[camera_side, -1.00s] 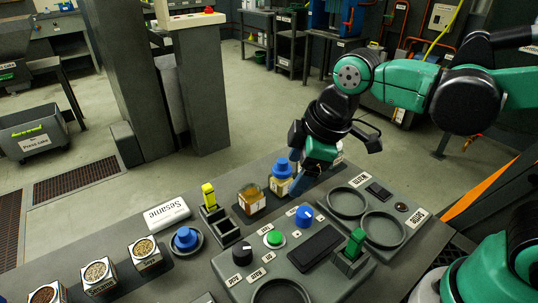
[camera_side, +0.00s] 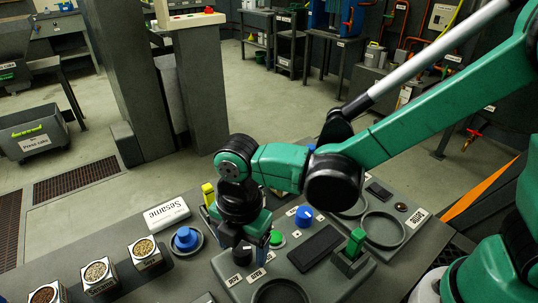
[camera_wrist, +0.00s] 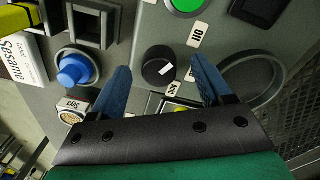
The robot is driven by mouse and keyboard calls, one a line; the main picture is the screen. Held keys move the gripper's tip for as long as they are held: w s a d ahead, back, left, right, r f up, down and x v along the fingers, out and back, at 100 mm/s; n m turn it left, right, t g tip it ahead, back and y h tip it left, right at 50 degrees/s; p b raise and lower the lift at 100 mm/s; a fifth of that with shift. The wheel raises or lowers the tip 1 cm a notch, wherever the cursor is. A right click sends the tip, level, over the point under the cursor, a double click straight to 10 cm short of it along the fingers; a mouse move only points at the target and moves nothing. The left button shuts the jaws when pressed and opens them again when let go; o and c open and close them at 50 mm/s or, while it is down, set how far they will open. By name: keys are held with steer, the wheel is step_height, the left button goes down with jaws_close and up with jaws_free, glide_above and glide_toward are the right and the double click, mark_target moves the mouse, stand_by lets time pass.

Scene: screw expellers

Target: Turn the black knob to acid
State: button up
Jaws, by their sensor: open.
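The black knob (camera_wrist: 158,66) shows in the wrist view as a round dial on the grey panel, with a short white mark toward its right side. My gripper (camera_wrist: 160,64) is open, with one blue finger on each side of the knob in that view. I cannot tell whether either finger touches it. In the side view the knob (camera_side: 241,258) is partly hidden under my gripper (camera_side: 252,252).
In the side view, a green button (camera_side: 277,238) and a blue knob (camera_side: 304,216) stand close on the panel. A green lever (camera_side: 356,241) is at the right.

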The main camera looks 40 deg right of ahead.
steer(key=shift+f, duration=0.15)
jaws_close()
